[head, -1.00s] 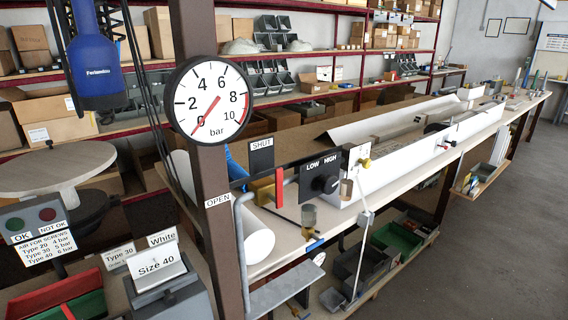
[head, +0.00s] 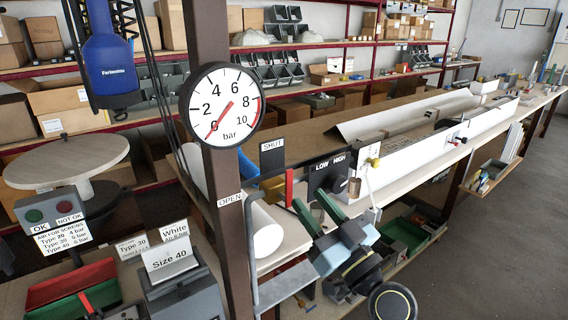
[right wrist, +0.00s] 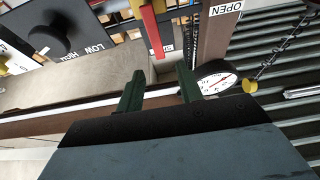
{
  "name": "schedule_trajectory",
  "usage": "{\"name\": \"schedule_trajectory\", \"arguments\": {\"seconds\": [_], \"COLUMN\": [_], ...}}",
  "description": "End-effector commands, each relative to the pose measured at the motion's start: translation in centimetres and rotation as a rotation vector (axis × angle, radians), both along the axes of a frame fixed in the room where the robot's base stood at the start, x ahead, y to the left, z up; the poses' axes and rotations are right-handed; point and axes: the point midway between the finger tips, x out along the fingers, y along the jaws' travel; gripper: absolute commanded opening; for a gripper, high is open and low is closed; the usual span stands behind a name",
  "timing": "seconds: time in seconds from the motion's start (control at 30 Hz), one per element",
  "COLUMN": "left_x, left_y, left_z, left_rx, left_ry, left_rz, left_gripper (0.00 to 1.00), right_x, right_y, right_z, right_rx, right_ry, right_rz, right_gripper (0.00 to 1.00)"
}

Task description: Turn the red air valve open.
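The red valve handle (head: 289,188) stands upright beside the SHUT label (head: 272,146) in the head view; the OPEN label (head: 229,200) is lower left, on the brown post. The handle also shows in the right wrist view (right wrist: 150,28). My right gripper (head: 310,200) is open and empty, its dark green fingers just below and right of the handle. In the right wrist view the fingers (right wrist: 159,82) point toward the handle, apart from it. The pressure gauge (head: 221,105) has its needle pointing to about 0. My left gripper is not in view.
A black LOW/HIGH knob panel (head: 330,174) stands close to the right of the handle. The brown post (head: 217,170) is to its left. A white roll (head: 266,232) lies below. A blue tool (head: 108,58) hangs at the left. The floor at the right is clear.

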Motion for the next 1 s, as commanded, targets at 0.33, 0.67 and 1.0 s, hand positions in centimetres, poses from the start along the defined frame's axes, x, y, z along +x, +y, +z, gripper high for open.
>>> {"name": "schedule_trajectory", "arguments": {"seconds": [0.33,0.67,1.0], "left_x": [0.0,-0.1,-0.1], "left_y": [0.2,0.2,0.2], "left_z": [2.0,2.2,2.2], "left_rx": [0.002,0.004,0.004], "left_ry": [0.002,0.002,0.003], "left_rz": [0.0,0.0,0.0], "left_gripper": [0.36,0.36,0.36], "right_x": [5.5,7.5,7.6], "right_y": [4.0,5.5,5.5], "right_z": [3.1,3.8,3.8], "right_rx": [0.002,0.0,-0.001], "right_ry": [0.0,0.002,0.002], "right_rz": [0.002,-0.001,-0.001], "right_gripper": [0.36,0.36,0.25]}}
